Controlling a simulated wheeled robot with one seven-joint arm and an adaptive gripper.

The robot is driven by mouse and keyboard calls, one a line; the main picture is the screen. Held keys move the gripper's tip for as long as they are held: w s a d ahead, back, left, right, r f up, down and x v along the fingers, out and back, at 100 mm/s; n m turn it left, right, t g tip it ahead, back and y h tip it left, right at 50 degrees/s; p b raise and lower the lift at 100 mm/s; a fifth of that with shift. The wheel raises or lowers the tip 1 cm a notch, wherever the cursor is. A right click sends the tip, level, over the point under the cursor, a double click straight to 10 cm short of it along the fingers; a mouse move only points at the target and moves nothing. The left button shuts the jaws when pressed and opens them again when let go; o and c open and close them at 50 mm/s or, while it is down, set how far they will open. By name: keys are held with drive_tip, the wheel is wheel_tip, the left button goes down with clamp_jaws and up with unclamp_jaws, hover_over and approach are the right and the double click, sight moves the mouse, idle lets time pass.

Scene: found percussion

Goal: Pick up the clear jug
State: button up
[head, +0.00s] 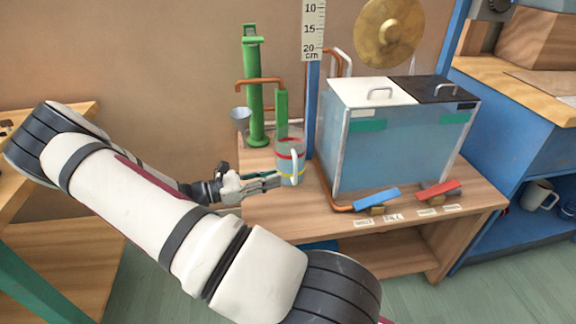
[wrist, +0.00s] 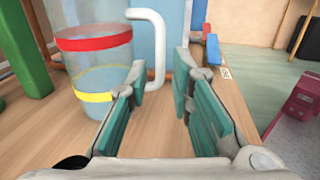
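The clear jug (head: 290,160) stands upright on the wooden table, with a red band near its rim, a yellow band lower down and a white handle. In the wrist view the jug (wrist: 98,62) is at the left and its white handle (wrist: 156,45) points right. My gripper (head: 278,181) is beside the jug in the head view. In the wrist view my gripper (wrist: 160,85) is open, its teal-padded fingers apart with nothing between them. The handle's lower end is just beyond the left fingertip; I cannot tell whether they touch.
A translucent blue tank (head: 400,148) stands right of the jug. A green pump (head: 253,90) and a grey funnel (head: 240,120) are behind it. Blue (head: 376,199) and red (head: 438,190) pedals lie along the table's front. A blue post with a ruler (head: 313,30) stands close behind the jug.

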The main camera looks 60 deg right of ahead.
sight(295, 182)
drive_tip(key=b+x, duration=0.2)
drive_tip(key=x, duration=0.5)
drive_tip(key=shift+s+d, duration=0.25)
drive_tip(key=shift+d, duration=0.05)
clamp_jaws()
